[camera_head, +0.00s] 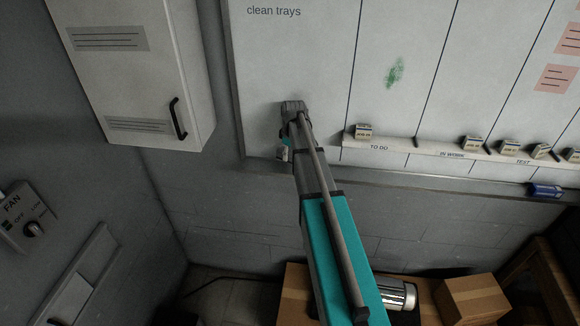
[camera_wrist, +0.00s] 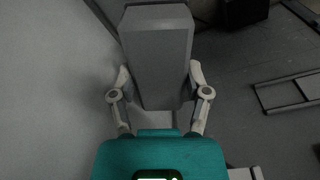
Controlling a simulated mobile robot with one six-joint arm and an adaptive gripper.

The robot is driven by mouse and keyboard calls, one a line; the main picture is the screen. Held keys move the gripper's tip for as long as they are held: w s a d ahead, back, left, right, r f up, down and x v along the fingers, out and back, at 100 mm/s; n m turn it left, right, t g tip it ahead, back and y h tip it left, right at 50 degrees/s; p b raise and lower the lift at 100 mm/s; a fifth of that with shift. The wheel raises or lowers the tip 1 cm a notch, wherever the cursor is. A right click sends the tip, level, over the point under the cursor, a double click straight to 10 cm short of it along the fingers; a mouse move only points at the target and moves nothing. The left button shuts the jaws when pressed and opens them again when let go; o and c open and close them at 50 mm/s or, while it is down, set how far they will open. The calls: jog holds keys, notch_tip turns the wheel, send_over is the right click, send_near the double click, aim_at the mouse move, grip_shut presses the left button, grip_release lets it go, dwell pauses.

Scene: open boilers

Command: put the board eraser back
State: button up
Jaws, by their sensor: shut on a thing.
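My gripper (camera_wrist: 158,98) is shut on a grey, long block, which I take for the board eraser (camera_wrist: 157,45). The block sits between the two fingers in the wrist view and hides what lies beyond it. In the head view, my gripper (camera_head: 285,145) hangs down at the lower left of the whiteboard (camera_head: 310,60), above its bottom ledge (camera_head: 400,180). Only a small part of the block shows there, and I cannot tell if it touches the board.
Several small blocks (camera_head: 363,131) sit along a labelled strip on the board. A blue object (camera_head: 545,190) lies on the ledge at the right. A green smudge (camera_head: 395,72) marks the board. A wall cabinet (camera_head: 150,70) is at the left; cardboard boxes (camera_head: 473,299) stand below.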

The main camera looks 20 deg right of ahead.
aim_at(289, 169)
jog(key=shift+w+d+f+b, duration=0.25)
jog(key=shift+w+f+b, duration=0.2)
jog(key=shift+w+f, duration=0.3)
jog(key=shift+s+f, duration=0.1)
jog(key=shift+w+d+f+b, duration=0.15)
jog(key=shift+w+f+b, duration=0.15)
jog(key=shift+f+b, duration=0.2)
jog(key=shift+w+f+b, duration=0.1)
jog(key=shift+f+b, duration=1.4)
jog(key=shift+f, duration=0.1)
jog(key=o, duration=0.7)
